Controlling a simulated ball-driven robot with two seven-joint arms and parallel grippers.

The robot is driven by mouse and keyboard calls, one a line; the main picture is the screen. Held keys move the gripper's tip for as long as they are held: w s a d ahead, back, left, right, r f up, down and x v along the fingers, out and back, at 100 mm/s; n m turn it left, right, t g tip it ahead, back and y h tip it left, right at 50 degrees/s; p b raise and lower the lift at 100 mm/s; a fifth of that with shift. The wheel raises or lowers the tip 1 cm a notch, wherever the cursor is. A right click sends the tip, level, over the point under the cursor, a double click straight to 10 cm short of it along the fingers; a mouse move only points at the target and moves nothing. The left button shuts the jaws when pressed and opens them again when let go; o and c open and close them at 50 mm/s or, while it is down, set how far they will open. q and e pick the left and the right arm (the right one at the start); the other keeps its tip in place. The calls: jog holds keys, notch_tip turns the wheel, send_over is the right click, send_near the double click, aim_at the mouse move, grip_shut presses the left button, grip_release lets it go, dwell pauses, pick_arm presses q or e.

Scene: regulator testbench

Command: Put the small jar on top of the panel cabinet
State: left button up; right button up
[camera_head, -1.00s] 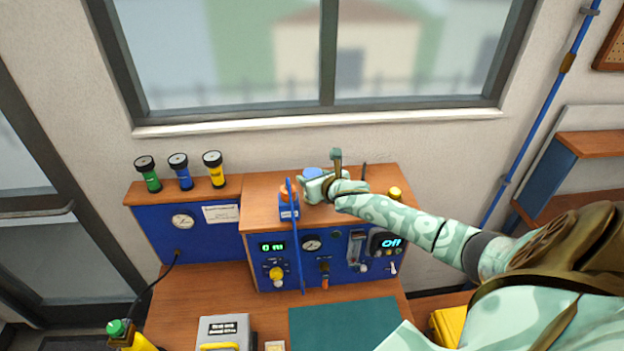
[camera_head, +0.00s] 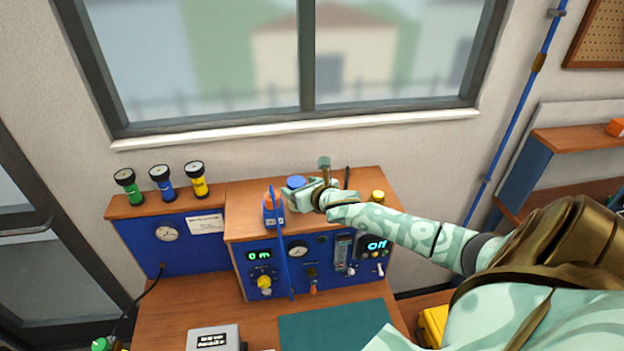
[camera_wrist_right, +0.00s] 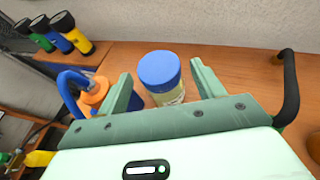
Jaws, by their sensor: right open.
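The small jar (camera_head: 295,182) has a blue lid and a pale yellowish body. It stands upright on the wooden top of the blue-fronted panel cabinet (camera_head: 250,229). My right gripper (camera_head: 301,196) is just above the cabinet top beside the jar and hides its lower part in the head view. In the right wrist view, the jar (camera_wrist_right: 160,78) stands between the two spread fingers of the open gripper (camera_wrist_right: 164,86), with a gap visible on both sides. My left gripper is out of view.
An orange-topped blue bottle (camera_head: 270,213) with a blue tube stands just left of the jar. A yellow knob-like object (camera_head: 378,197) is at the cabinet's right end. Several torches (camera_head: 161,182) stand on the lower left cabinet. A black curved rod (camera_wrist_right: 289,88) rises right of the gripper.

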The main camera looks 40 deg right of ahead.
jog(key=v, duration=0.9)
jog(key=s+a+f+m+y, duration=0.2)
jog(key=a+f+m, duration=0.65)
jog(key=m, duration=0.35)
jog(key=s+a+f+m+g, duration=0.1)
jog(key=s+f+m+g, duration=0.1)
jog(key=s+f+m, duration=0.5)
jog(key=s+f+m+g, duration=0.15)
jog(key=s+f, duration=0.25)
jog(key=f, duration=0.7)
jog(key=s+a+f+m+g, duration=0.1)
jog(key=s+f+m+g, duration=0.25)
jog(key=s+f, duration=0.4)
jog(key=s+a+f+m+g, duration=0.1)
jog(key=s+f, duration=0.2)
jog(key=s, duration=0.1)
jog(key=s+a+f+m+g, duration=0.1)
jog(key=s+f, duration=0.2)
jog(key=s+a+f+m, duration=0.1)
jog(key=s+f+m, duration=0.1)
jog(key=s+f, duration=0.1)
jog(key=shift+s+f+g, duration=0.2)
jog(key=shift+s+g, duration=0.2)
jog(key=shift+s, duration=0.45)
jog(key=s+a+f+m+g, duration=0.2)
jog(key=s, duration=0.7)
jog(key=shift+a+f+m, duration=0.3)
jog(key=shift+a, duration=0.05)
